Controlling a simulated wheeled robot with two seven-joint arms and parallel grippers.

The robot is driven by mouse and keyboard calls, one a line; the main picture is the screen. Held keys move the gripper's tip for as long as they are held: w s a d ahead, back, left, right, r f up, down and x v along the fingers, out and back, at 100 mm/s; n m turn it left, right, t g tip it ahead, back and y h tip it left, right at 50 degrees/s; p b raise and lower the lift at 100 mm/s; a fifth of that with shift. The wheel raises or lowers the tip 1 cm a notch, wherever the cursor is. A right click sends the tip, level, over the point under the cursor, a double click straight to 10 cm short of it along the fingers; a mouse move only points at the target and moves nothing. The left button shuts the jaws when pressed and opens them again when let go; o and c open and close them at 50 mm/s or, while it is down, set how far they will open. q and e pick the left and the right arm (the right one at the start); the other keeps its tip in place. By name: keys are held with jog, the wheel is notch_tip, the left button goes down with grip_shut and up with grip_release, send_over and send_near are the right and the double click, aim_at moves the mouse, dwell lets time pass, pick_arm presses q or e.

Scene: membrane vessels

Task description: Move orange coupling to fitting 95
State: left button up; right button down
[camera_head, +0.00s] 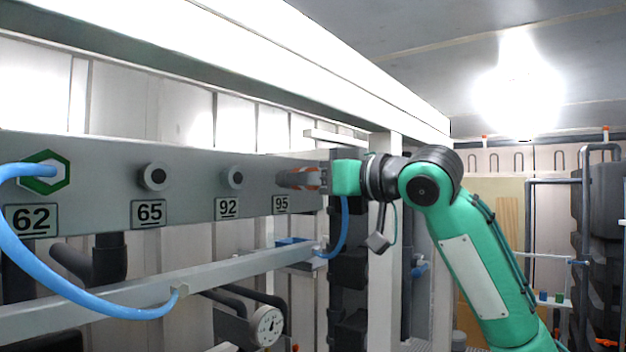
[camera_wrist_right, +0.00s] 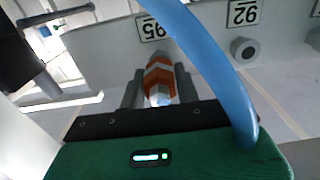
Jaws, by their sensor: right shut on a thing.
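The orange coupling (camera_head: 312,177) is at the fitting 95 position on the grey panel, above the label 95 (camera_head: 282,203). My right gripper (camera_head: 322,178) is shut on it, coming in from the right. In the right wrist view the orange and white coupling (camera_wrist_right: 159,78) sits between the two dark fingers of the gripper (camera_wrist_right: 160,90), pointing at the panel near the upside-down 95 label (camera_wrist_right: 153,28). The grey fitting 95 (camera_head: 290,178) is largely covered by the coupling; I cannot tell whether it is fully seated. My left gripper is not in view.
Bare fittings 65 (camera_head: 154,177) and 92 (camera_head: 235,178) are to the left on the panel. A blue hose (camera_head: 345,228) hangs below my right gripper to the lower rail (camera_head: 150,297). Another blue hose (camera_head: 70,285) loops at the left. A gauge (camera_head: 267,325) is below.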

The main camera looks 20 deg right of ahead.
jog(key=shift+w+a, duration=0.2)
jog(key=shift+w, duration=0.05)
jog(key=c, duration=0.9)
grip_release()
jog(key=shift+s+d+f, duration=0.1)
jog(key=shift+s+d, duration=0.05)
jog(key=shift+s, duration=0.05)
jog(key=b+v, duration=0.7)
jog(key=v, duration=0.6)
jog(key=shift+s+d, duration=0.1)
